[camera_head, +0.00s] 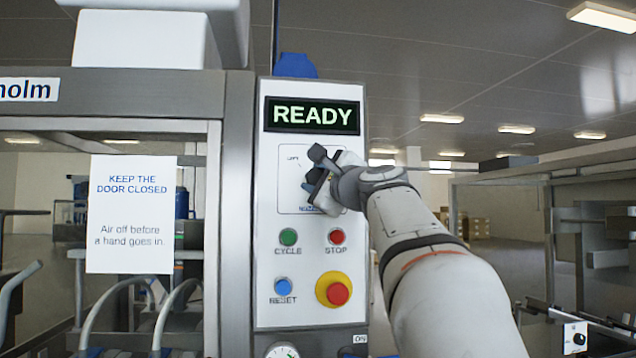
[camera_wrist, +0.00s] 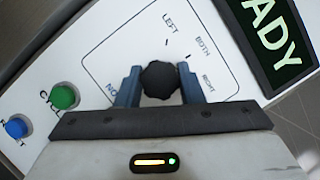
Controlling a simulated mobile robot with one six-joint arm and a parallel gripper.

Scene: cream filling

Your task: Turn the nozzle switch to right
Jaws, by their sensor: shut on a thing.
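The nozzle switch is a black, lobed knob (camera_wrist: 160,80) in the wrist view. It sits on a white panel plate with the labels LEFT, BOTH and RIGHT around it. My gripper (camera_wrist: 160,86) has its two blue-grey fingers on either side of the knob, shut on it. In the head view my gripper (camera_head: 318,182) reaches the plate from the right and hides the knob and most labels. The knob's pointer mark cannot be made out, so I cannot tell which label it faces.
The control panel (camera_head: 266,225) carries a READY display (camera_head: 311,115). Below the plate are a green CYCLE button (camera_head: 289,237), a red STOP button (camera_head: 337,237), a blue RESET button (camera_head: 283,287) and a red emergency button (camera_head: 338,294). A door notice (camera_head: 131,214) hangs at left.

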